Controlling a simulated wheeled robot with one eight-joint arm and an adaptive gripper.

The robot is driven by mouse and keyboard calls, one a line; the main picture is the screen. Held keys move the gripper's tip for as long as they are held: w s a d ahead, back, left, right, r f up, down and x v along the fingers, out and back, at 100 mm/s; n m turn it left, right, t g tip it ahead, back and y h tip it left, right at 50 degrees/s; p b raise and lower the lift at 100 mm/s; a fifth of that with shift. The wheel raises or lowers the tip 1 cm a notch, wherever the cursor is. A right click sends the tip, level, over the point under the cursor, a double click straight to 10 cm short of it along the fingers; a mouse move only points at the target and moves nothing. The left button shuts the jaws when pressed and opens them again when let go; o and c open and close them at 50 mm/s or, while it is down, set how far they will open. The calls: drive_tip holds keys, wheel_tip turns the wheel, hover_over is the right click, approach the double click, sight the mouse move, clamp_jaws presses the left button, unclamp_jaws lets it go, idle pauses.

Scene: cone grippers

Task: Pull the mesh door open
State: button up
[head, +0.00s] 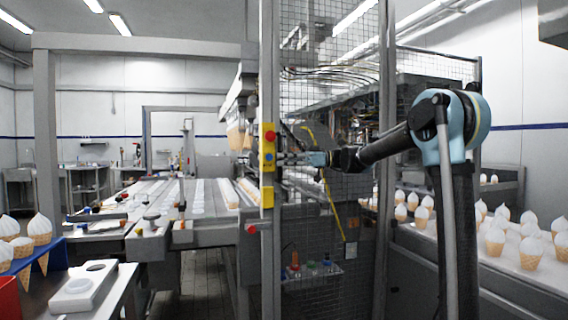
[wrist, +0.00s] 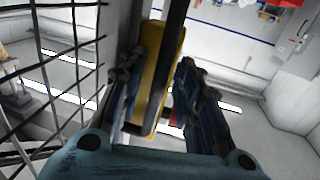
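The mesh door (head: 325,225) is a tall grid panel between two grey upright posts, and it looks closed. My gripper (head: 285,159) reaches in from the right, level with the plate. In the wrist view, my gripper (wrist: 160,85) is open, its dark fingers on either side of the yellow plate (wrist: 160,75) and a dark upright bar (wrist: 176,25). The left finger is close to the plate; a gap shows before the right finger. Contact cannot be told. Mesh (wrist: 55,85) shows at left.
A conveyor line (head: 180,200) lies left of the door. A small rack of bottles (head: 310,270) hangs low on the mesh. Floor (head: 200,280) is clear at lower left.

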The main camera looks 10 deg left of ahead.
drive_tip(key=shift+a, duration=0.15)
drive_tip(key=shift+c, duration=0.2)
clamp_jaws()
drive_tip(key=shift+s, duration=0.1)
drive_tip(key=shift+s, duration=0.1)
